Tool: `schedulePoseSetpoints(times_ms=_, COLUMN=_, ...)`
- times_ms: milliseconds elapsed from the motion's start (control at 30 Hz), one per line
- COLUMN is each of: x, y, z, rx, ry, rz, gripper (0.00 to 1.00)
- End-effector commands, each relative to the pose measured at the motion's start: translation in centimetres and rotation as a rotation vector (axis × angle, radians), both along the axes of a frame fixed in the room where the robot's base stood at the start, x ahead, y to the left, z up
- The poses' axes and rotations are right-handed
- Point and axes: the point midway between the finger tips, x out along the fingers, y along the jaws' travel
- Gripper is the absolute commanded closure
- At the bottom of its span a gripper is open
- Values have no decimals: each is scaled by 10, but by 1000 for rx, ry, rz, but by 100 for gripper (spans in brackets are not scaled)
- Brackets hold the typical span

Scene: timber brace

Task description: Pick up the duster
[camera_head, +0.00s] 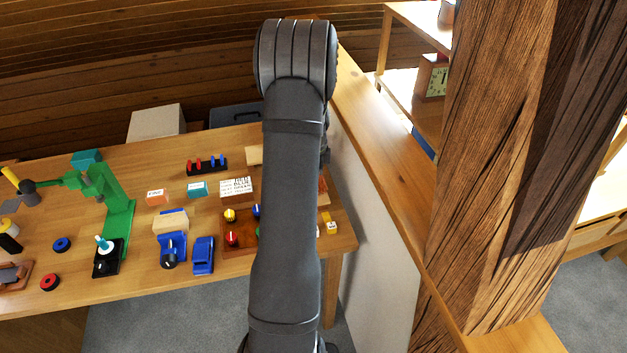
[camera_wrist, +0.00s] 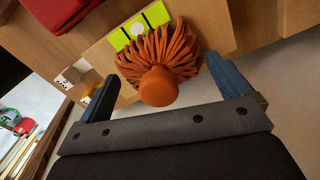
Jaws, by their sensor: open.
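The duster shows in the wrist view as a round head of reddish-brown strands (camera_wrist: 178,45) with an orange knob (camera_wrist: 158,86) toward the camera. It lies over a wooden surface beside a yellow-green panel. My gripper (camera_wrist: 162,68) is open, with one dark finger on each side of the duster. No finger is seen pressing on it, and its exact height over the duster is hard to tell.
Small yellow and white blocks (camera_head: 328,223) lie near the table's right edge. A wooden ledge (camera_head: 385,170) and a thick timber post (camera_head: 505,150) stand to the right of my arm. The table (camera_head: 135,280) carries a green lamp-like stand (camera_head: 115,205), blue toys and several small boxes.

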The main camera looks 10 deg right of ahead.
Motion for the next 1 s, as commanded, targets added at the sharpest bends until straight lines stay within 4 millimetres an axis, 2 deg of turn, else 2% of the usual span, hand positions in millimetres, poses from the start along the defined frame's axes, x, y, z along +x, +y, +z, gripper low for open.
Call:
schedulePoseSetpoints(times_ms=167, x=0, y=0, z=0, rx=0, ry=-1, rz=0, gripper=5)
schedulePoseSetpoints(times_ms=400, x=0, y=0, z=0, rx=0, ry=-1, rz=0, gripper=52)
schedulePoseSetpoints(times_ms=733, x=1, y=0, z=6, rx=-1, ry=-4, rz=0, gripper=54)
schedulePoseSetpoints(times_ms=867, x=1, y=0, z=26, rx=-2, ry=-6, rz=0, gripper=54)
schedulePoseSetpoints(times_ms=1000, x=1, y=0, z=56, rx=-2, ry=-6, rz=0, gripper=54)
